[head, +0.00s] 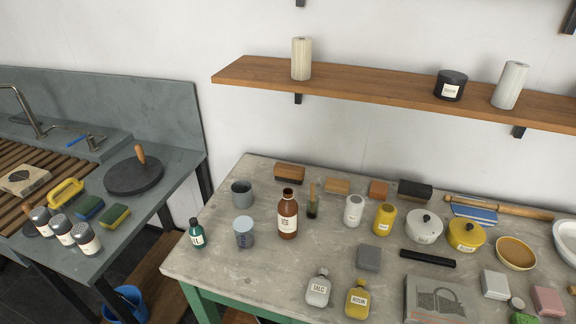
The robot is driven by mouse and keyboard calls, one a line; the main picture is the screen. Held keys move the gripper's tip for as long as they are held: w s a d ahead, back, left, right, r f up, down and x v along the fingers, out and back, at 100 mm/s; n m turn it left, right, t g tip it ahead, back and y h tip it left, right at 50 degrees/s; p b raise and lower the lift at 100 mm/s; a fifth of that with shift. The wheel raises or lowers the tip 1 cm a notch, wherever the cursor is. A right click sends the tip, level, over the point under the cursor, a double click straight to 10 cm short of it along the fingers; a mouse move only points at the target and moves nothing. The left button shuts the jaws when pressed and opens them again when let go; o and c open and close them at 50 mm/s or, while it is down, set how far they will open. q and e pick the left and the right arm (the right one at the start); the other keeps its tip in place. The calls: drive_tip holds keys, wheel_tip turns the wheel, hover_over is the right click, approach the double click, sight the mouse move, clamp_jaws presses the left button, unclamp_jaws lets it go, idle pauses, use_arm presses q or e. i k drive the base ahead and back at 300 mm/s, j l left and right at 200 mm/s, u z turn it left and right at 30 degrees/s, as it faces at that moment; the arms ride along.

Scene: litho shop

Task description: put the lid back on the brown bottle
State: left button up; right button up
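The brown bottle (288,220) stands upright on the grey worktable, left of the table's middle, with a pale label on its front. Its neck points up, and I see no separate cap on it, though the top is small in the picture. I cannot pick out its lid for sure among the small items on the table. Neither of my grippers shows in the head view.
Bare table (270,275) lies in front.

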sight(287, 208)
drive_tip(key=z, duration=1.8)
drive_tip(key=u, duration=1.8)
drive_tip(key=l+z, duration=0.7)
drive_tip(key=z, duration=0.15)
